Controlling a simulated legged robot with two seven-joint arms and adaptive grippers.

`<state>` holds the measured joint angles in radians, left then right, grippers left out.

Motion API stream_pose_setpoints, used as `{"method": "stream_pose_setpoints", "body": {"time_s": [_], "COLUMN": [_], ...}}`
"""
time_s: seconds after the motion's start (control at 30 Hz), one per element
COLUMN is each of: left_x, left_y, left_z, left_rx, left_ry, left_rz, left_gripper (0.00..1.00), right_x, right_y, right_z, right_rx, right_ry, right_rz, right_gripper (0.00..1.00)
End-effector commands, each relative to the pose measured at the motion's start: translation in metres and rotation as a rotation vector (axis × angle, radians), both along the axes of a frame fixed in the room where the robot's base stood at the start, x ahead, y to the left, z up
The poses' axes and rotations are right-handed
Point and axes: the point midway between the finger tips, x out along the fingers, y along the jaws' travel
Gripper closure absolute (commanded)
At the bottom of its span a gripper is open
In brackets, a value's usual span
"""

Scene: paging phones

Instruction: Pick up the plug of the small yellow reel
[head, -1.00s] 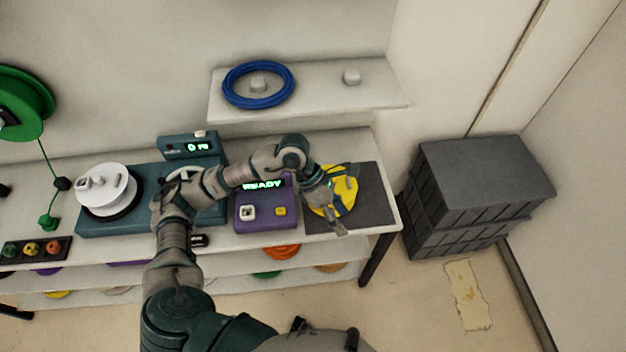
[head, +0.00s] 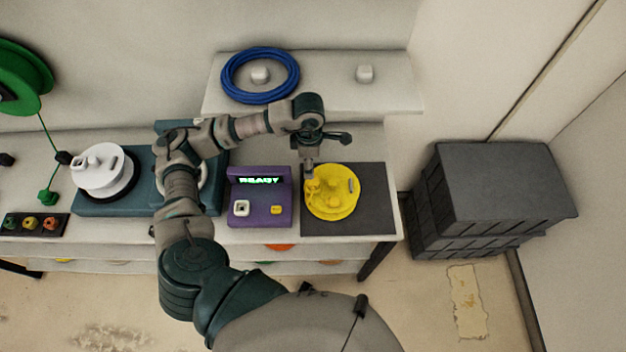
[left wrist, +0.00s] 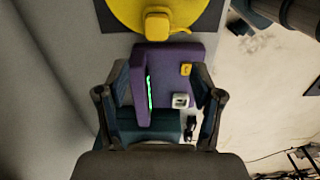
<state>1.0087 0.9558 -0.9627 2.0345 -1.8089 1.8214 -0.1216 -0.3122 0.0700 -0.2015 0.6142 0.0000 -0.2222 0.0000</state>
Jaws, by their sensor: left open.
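The small yellow reel (head: 335,205) lies flat on a dark grey mat (head: 375,212) at the right of the bench. A yellow block, which looks like its plug (head: 312,187), sits at the reel's left edge. In the left wrist view the reel (left wrist: 185,12) is cut off at the top, with the plug (left wrist: 157,25) on its near edge. My left gripper (head: 312,165) is above the reel's back left side, close to the plug in the picture. In the wrist view its fingers (left wrist: 160,105) are apart with nothing held. My right gripper is not in view.
A purple box (head: 260,205) reading READY stands left of the mat. A shelf (head: 395,95) with a blue coil (head: 237,82) is behind the arm. A white reel (head: 102,168) stands further left. Dark crates (head: 495,190) stand on the floor at right.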

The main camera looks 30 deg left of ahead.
Motion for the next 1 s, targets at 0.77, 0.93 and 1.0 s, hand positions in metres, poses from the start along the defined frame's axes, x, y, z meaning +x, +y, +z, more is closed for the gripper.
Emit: {"method": "stream_pose_setpoints", "body": {"time_s": [0.77, 0.93, 1.0], "left_x": [0.005, 0.005, 0.006], "left_y": [0.0, -0.001, -0.001], "left_z": [-0.107, -0.109, -0.109], "left_rx": [-0.003, -0.003, -0.003], "left_ry": [0.002, -0.001, -0.001], "left_rz": [-0.001, -0.001, -0.001], "left_gripper": [0.33, 0.33, 0.33], "right_x": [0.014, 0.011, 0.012], "right_y": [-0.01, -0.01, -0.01], "right_z": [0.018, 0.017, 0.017], "right_rx": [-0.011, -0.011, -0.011], "right_ry": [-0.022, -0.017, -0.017], "right_rz": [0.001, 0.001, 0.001], "right_gripper": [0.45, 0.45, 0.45]}}
